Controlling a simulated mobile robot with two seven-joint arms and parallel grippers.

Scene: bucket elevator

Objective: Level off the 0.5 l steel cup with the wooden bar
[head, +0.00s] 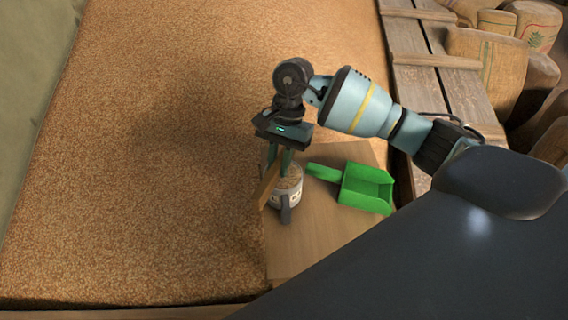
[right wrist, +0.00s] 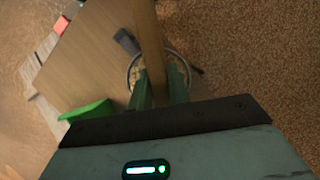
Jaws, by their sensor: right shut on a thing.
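The steel cup (head: 294,190) stands upright on a wooden board, with grain visible inside it; dark grey parts show at its side. The wooden bar (head: 268,185) is tilted in the head view. My right gripper (head: 279,168) is shut on the bar just above the cup. In the right wrist view the bar (right wrist: 147,35) crosses over the cup's round rim (right wrist: 131,68), between my fingers (right wrist: 161,85). The gripper and bar hide part of the cup's mouth, so I cannot tell whether the bar touches the rim. My left gripper is not in view.
A green scoop (head: 367,186) lies on the board (head: 315,235) right of the cup; it also shows in the right wrist view (right wrist: 88,110). Loose grain (head: 160,160) spreads around the board's left and far sides. Planks (head: 425,75) and full sacks (head: 490,65) stand at right.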

